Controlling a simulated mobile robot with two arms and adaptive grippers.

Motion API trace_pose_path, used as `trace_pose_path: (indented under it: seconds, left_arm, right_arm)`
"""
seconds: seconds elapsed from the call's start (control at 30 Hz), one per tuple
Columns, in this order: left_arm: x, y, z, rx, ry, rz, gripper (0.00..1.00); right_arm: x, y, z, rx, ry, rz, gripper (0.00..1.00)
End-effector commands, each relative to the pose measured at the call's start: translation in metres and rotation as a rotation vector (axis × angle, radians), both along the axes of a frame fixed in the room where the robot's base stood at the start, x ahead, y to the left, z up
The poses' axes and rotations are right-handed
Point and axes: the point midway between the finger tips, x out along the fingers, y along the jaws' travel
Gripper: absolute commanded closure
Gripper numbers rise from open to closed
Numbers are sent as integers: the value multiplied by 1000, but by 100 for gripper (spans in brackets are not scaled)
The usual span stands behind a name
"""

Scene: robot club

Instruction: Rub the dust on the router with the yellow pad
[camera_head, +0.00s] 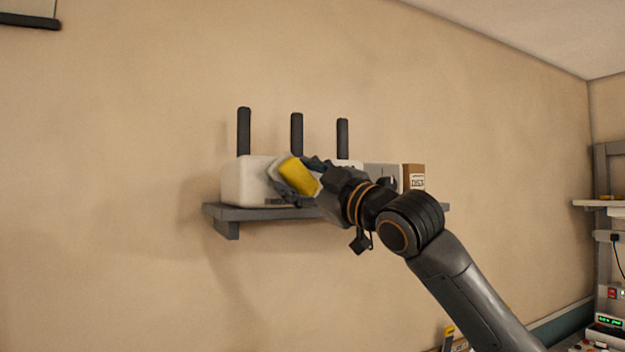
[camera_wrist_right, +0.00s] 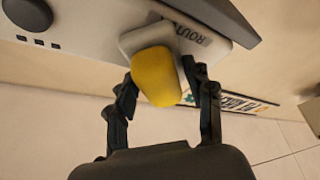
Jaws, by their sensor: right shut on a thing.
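The white router (camera_head: 240,182) with three dark upright antennas stands on a grey wall shelf. My right gripper (camera_head: 297,180) is at its front face and is shut on the yellow pad (camera_head: 299,176). In the right wrist view the yellow pad (camera_wrist_right: 157,75) sits between the two fingers of the gripper (camera_wrist_right: 160,92). The pad lies over or against a pale block with lettering that starts "ROU" (camera_wrist_right: 200,36). I cannot tell whether the pad touches the router. No dust is clear in either view. My left gripper is not in view.
The grey shelf (camera_head: 225,212) juts from a beige wall. A grey box (camera_head: 381,172) and a brown box with a white label (camera_head: 414,176) stand right of the router, partly behind my arm. Shelving (camera_head: 601,203) stands at the far right.

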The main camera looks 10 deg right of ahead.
Motion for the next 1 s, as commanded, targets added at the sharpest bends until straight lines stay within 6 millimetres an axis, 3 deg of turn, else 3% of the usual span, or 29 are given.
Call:
trace_pose_path:
  seconds: [1.0]
  left_arm:
    - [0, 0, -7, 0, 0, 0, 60]
  right_arm:
    - [-21, 55, -1, 0, 2, 3, 73]
